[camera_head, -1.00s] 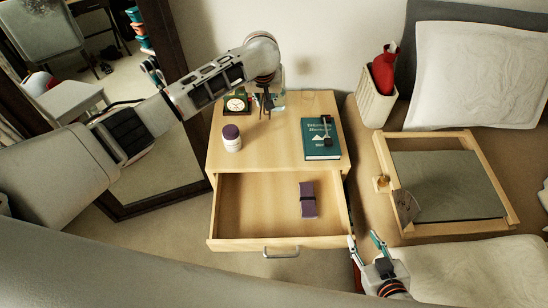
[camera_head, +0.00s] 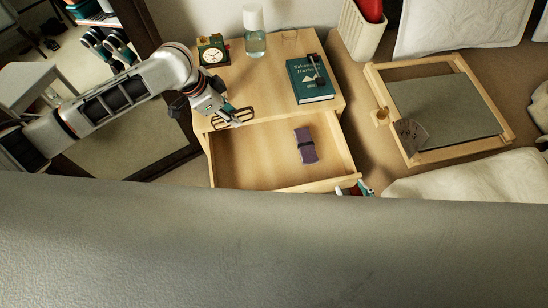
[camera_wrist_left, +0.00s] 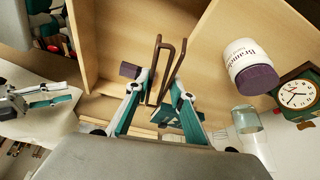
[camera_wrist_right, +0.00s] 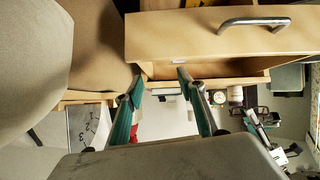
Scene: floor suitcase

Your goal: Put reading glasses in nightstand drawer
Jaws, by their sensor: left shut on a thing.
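My left gripper (camera_head: 219,110) is shut on the dark-framed reading glasses (camera_head: 238,117) and holds them over the left back part of the open drawer (camera_head: 240,165). In the left wrist view, the glasses (camera_wrist_left: 158,70) stick out from between the fingertips (camera_wrist_left: 160,98). The drawer is pulled out of the wooden nightstand (camera_head: 225,85) and holds a purple case (camera_head: 306,145). My right gripper (camera_head: 354,188) is at the drawer's front right corner, mostly hidden by my own body. In the right wrist view, its fingers (camera_wrist_right: 160,78) are apart, close below the drawer front (camera_wrist_right: 205,32).
On the nightstand are a clock (camera_head: 213,50), a clear bottle (camera_head: 255,40) and a green book (camera_head: 310,80) with a dark item on it. A white jar with a purple lid (camera_wrist_left: 246,65) stands near my left gripper. The drawer floor left of the case is clear.

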